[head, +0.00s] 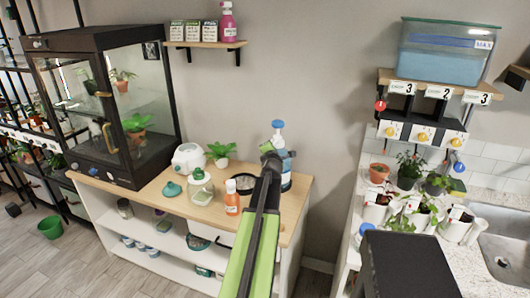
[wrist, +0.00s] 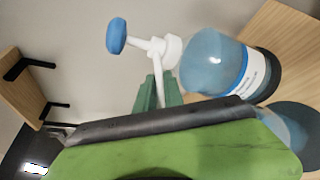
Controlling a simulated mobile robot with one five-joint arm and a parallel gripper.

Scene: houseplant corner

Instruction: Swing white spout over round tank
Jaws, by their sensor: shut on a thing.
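A clear blue bottle (head: 285,172) with a blue top (head: 278,125) stands upright at the right end of the wooden counter. In the wrist view the bottle (wrist: 212,62) appears sideways, with a blue knob (wrist: 116,36) on a white stem. The white spout (wrist: 155,68) branches from the stem. My gripper (head: 267,150) reaches the bottle's neck, and its green fingers (wrist: 156,95) are shut on the spout's end. A dark round vessel (head: 245,178), perhaps the round tank, sits left of the bottle, partly hidden by my arm. Whether the spout is over it, I cannot tell.
An orange bottle (head: 232,198), a squat clear bottle (head: 201,188), a white device (head: 188,158) and a small plant (head: 220,152) stand close by on the left. A wall shelf (head: 205,44) hangs above. The potted-plant counter is to the right, across a gap.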

